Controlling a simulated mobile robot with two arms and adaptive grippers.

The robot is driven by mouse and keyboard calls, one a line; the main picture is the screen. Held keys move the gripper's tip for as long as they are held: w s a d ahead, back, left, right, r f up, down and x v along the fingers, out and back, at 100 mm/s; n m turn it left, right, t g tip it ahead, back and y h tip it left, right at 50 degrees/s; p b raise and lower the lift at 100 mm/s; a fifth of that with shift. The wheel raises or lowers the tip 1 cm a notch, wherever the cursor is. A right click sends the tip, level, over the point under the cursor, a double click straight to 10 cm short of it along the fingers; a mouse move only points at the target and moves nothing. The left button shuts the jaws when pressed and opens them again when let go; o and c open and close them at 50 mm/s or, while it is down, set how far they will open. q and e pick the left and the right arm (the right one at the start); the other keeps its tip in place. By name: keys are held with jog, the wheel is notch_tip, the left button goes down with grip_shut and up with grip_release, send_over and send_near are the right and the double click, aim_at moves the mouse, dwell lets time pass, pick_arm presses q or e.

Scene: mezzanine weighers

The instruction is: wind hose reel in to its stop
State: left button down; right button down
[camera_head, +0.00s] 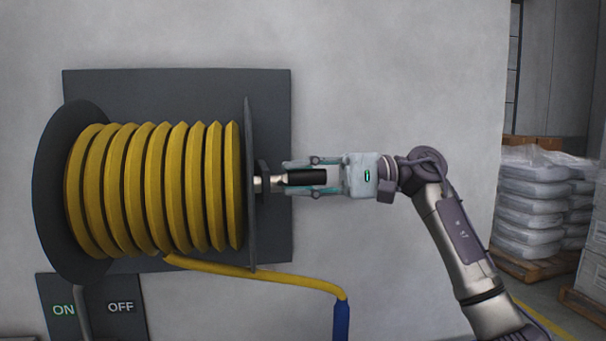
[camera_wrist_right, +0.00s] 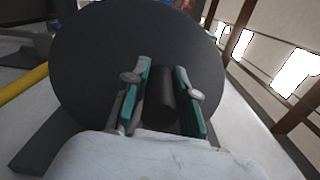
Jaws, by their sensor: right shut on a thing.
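The hose reel, with dark end discs (camera_head: 250,215) and a yellow hose (camera_head: 150,190) wound on it, is mounted on a dark wall plate (camera_head: 180,82). The hose's free end runs out below the drum to a blue end piece (camera_head: 341,320). A crank with a black grip (camera_head: 306,177) sticks out from the reel's right side. My right gripper (camera_head: 300,177) is shut on this grip, its fingers on either side. In the right wrist view the black grip (camera_wrist_right: 160,98) lies between the teal finger pads, in front of the dark disc (camera_wrist_right: 90,70). My left gripper is out of view.
A panel marked ON and OFF (camera_head: 92,320) with a lever (camera_head: 82,312) is on the wall below the reel. Wrapped sacks (camera_head: 530,205) stand on pallets at the right, beyond the wall's edge. The wall around my right arm is bare.

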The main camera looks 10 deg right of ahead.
jog(key=shift+s+f, duration=0.1)
jog(key=shift+f, duration=0.2)
jog(key=shift+f+b, duration=0.25)
jog(key=shift+b, duration=0.05)
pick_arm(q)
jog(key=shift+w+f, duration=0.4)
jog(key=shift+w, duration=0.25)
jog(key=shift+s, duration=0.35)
pick_arm(e)
jog(key=shift+f, duration=0.1)
jog(key=c, duration=0.9)
grip_release()
jog(key=shift+d, duration=0.2)
jog(key=d, duration=1.1)
jog(key=shift+d, duration=0.35)
